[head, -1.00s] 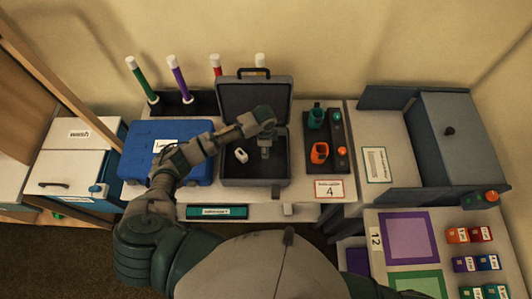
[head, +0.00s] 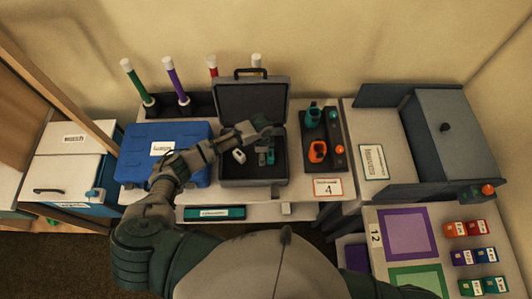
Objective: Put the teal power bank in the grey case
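The grey case (head: 222,181) stands open on the table, its lid (head: 252,97) upright at the back. My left arm reaches in from the left, and my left gripper (head: 266,157) points down into the right half of the case. A small teal patch (head: 271,156) shows at its fingertips, probably the teal power bank. The wrist hides much of it, and I cannot tell whether the fingers touch it. A small white item (head: 239,156) lies in the left half of the case. My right gripper is out of view.
A blue case (head: 140,140) stands left of the grey case. On the right, a dark tray (head: 335,131) holds a teal item (head: 312,117) and an orange item (head: 317,151). Upright coloured tubes (head: 176,85) stand behind. A grey bin (head: 452,145) stands farther right.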

